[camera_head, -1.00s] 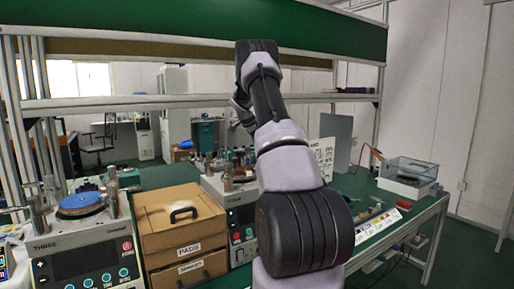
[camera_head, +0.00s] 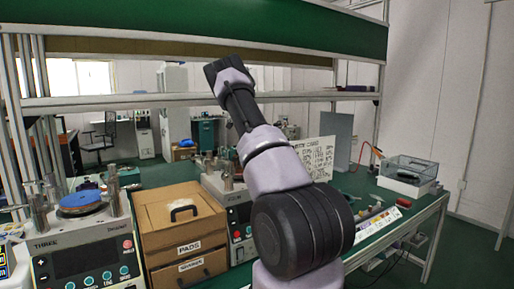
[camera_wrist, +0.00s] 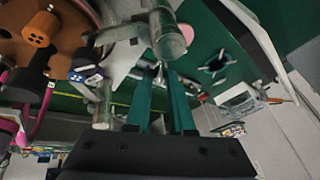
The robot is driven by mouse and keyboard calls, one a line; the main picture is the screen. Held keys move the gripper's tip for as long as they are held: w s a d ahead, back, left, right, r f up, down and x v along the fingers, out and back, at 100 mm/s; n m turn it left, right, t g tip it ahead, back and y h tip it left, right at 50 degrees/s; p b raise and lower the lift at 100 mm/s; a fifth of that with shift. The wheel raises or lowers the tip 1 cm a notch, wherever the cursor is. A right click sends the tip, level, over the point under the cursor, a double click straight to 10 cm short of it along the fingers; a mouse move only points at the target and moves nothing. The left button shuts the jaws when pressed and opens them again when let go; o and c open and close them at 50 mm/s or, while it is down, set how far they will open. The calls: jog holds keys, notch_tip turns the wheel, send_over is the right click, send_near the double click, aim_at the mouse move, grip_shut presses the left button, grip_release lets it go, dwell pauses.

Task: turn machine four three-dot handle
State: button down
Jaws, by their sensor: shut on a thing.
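In the wrist view my gripper (camera_wrist: 160,80) has its two teal fingers close together, shut on a small silvery stem (camera_wrist: 159,74). A metal cylinder (camera_wrist: 168,40) stands just beyond the fingertips, with a metal arm running left from it. An orange knob with dark dots (camera_wrist: 40,29) sits on a brown disc at the upper left, apart from the fingers. I cannot make out three dots on the held part. In the head view a machine (camera_head: 240,222) stands right of the wooden drawers, partly behind my arm; its number is not readable. My gripper is not visible there.
The machine marked THREE (camera_head: 85,255) stands at the left with a blue-topped disc. Wooden drawers (camera_head: 185,225) stand between the machines. A clear-walled box (camera_head: 408,172) and loose tools lie on the green bench at the right. A shelf beam crosses behind my arm.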

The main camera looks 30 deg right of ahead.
jog(key=shift+a, duration=0.15)
dwell(0.4)
jog(key=c, duration=0.8)
grip_release()
jog(key=shift+v, duration=5.4)
jog(key=shift+w, duration=0.1)
